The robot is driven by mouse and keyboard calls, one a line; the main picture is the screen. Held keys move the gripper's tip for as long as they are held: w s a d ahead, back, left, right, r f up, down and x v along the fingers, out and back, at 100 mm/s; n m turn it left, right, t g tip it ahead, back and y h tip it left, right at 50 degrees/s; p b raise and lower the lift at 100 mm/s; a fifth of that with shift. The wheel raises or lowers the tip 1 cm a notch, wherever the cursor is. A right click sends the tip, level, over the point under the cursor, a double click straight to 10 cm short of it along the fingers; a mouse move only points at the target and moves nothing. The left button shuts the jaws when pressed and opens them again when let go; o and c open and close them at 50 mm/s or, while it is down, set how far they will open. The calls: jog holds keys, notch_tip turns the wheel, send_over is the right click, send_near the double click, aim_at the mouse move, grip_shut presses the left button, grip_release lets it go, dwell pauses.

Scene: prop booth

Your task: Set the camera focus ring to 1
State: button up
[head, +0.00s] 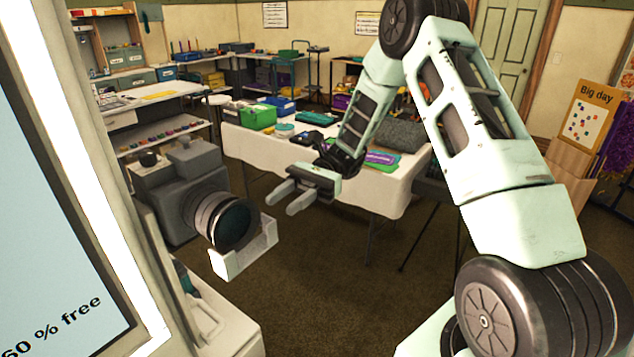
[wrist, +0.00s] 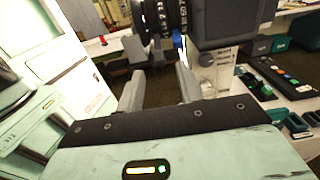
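A large grey prop camera (head: 180,200) stands at the left in the head view, its lens facing right and toward me. The focus ring (head: 205,212) is a dark ribbed band around the lens barrel. In the wrist view the ring (wrist: 172,18) shows at the top with small white markings, too small to read surely. A white cradle (head: 246,252) sits below the lens front. My gripper (head: 280,203) is open and empty, right of the lens and apart from it. In the wrist view my gripper (wrist: 160,72) has its two fingers spread below the lens.
A white-clothed table (head: 375,192) with boxes and a green bin (head: 258,117) stands behind my gripper. A screen (head: 50,230) fills the left edge. A dark tray of coloured pieces (wrist: 282,80) lies right in the wrist view. The carpet between is clear.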

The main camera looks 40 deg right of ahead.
jog(key=b+v, duration=0.3)
jog(key=v, duration=1)
jog(key=shift+s+a+r, duration=0.1)
